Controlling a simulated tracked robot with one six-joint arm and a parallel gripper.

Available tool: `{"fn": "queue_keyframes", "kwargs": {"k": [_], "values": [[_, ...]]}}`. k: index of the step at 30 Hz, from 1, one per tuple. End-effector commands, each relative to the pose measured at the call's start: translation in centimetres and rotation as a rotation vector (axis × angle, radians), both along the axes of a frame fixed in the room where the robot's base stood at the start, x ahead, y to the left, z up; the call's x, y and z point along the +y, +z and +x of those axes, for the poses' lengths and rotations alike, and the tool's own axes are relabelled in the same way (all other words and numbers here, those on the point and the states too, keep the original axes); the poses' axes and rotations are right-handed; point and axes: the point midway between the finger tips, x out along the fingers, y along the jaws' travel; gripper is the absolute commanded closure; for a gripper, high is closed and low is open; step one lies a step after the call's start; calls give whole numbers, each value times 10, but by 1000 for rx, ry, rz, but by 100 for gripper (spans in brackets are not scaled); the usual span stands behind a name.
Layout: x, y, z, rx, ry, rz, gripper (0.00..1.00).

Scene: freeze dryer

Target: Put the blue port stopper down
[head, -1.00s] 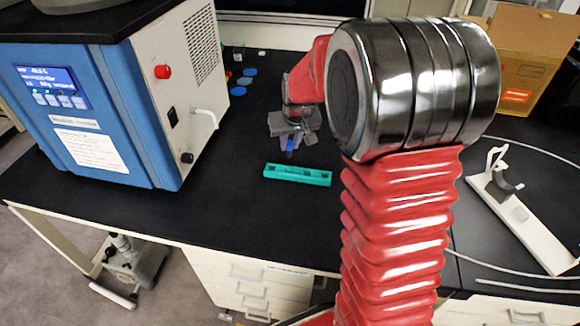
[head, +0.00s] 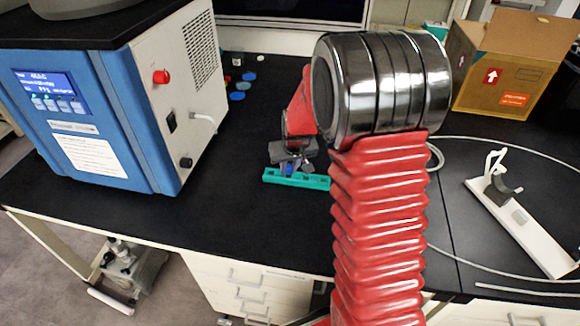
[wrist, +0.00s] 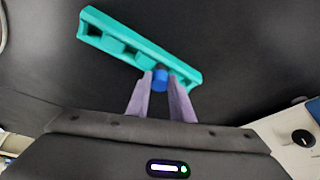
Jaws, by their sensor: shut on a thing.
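The blue port stopper (wrist: 160,79) is between the fingertips of my gripper (wrist: 161,84) in the wrist view. My gripper (head: 289,167) is shut on it. In the head view the stopper is a small blue spot (head: 289,170) under the gripper. A teal tray with square recesses (wrist: 115,41) lies on the black bench. In the head view the tray (head: 315,182) is just below and in front of the gripper. The stopper overlaps the tray's near edge in the wrist view; I cannot tell whether it touches it.
The blue and white freeze dryer (head: 140,120) stands at the left. Several blue discs (head: 238,96) lie behind. A white stand (head: 520,225) with a thin hose lies at the right, a cardboard box (head: 510,65) behind it. The bench between dryer and tray is clear.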

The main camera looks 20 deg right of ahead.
Motion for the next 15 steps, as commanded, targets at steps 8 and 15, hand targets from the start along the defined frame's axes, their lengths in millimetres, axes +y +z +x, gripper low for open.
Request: {"fn": "queue_keyframes", "kwargs": {"k": [8,15], "values": [[0,-1,0,-1,1,-1,100],[1,-3,0,0,1,0,71]]}}
